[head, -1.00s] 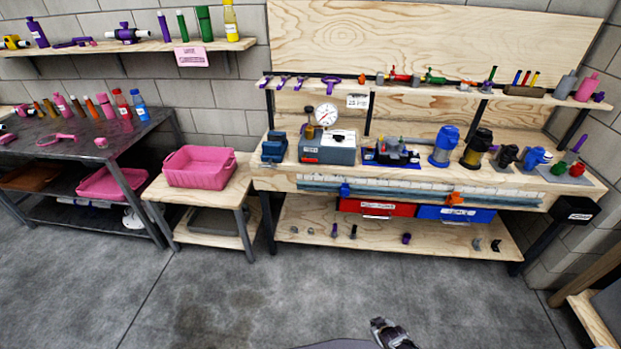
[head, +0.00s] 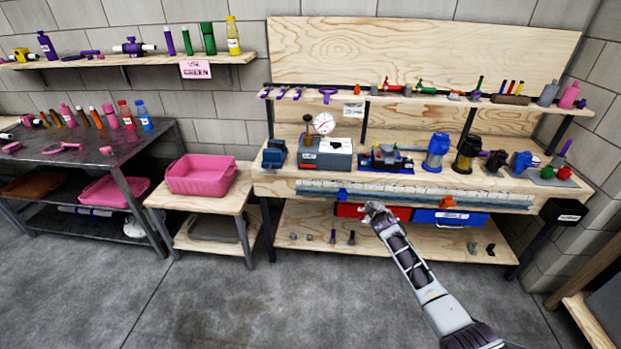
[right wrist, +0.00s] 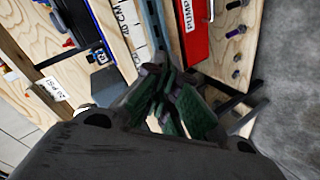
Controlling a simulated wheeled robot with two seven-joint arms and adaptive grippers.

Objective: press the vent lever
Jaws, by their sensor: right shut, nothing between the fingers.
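I cannot pick out the vent lever for certain at this size. A grey box (head: 325,154) with a red-marked front stands on the workbench, and a round white dial gauge (head: 324,123) rises behind it. A dark device on a blue base (head: 386,160) stands to its right. My right gripper (head: 375,209) is in front of the bench, overlapping the red drawer below the bench top in the head view. In the right wrist view, its green-padded fingers (right wrist: 170,78) are together and empty. My left gripper is not in view.
A red drawer (head: 349,211) and a blue drawer (head: 465,218) hang under the bench top. Blue and black canisters stand farther right. A pink bin (head: 201,175) sits on a low table at left. The floor (head: 290,310) in front is clear.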

